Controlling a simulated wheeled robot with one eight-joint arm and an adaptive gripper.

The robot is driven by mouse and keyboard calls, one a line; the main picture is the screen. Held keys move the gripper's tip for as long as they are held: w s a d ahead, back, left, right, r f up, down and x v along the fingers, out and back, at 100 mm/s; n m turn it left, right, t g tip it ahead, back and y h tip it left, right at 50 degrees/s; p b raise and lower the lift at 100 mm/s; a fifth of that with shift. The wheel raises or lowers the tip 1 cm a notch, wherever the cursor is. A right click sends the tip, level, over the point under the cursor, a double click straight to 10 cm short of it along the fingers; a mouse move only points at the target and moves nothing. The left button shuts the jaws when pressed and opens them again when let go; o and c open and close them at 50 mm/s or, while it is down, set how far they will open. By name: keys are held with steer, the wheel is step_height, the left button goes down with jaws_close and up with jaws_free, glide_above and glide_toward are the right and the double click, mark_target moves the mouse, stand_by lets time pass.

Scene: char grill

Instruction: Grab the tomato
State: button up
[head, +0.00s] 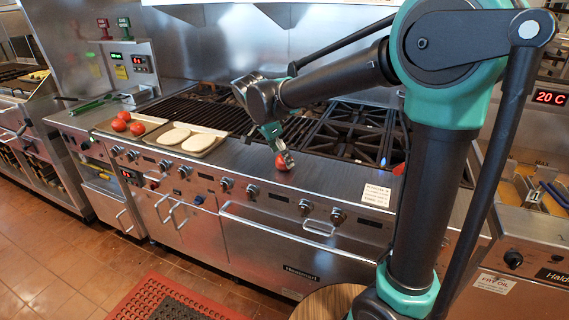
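A red tomato (283,163) sits on the steel front ledge of the range, below the burner grates. My gripper (284,156) points down at it, with its fingertips at the tomato's top and sides. The fingers cover part of the tomato. I cannot tell whether they touch it or have closed on it. More tomatoes (119,125) lie in a tray (105,129) at the left of the range. Another red round thing (399,169) shows beside my arm, mostly hidden by it.
A second tray (213,149) holds two pale flat rounds (198,142). The char grill (205,112) and black burner grates (345,130) lie behind the ledge. A white label (376,195) is on the ledge to the right. A fryer (525,225) stands at the far right.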

steer(key=shift+x, duration=1.15)
steer(key=c, duration=1.3)
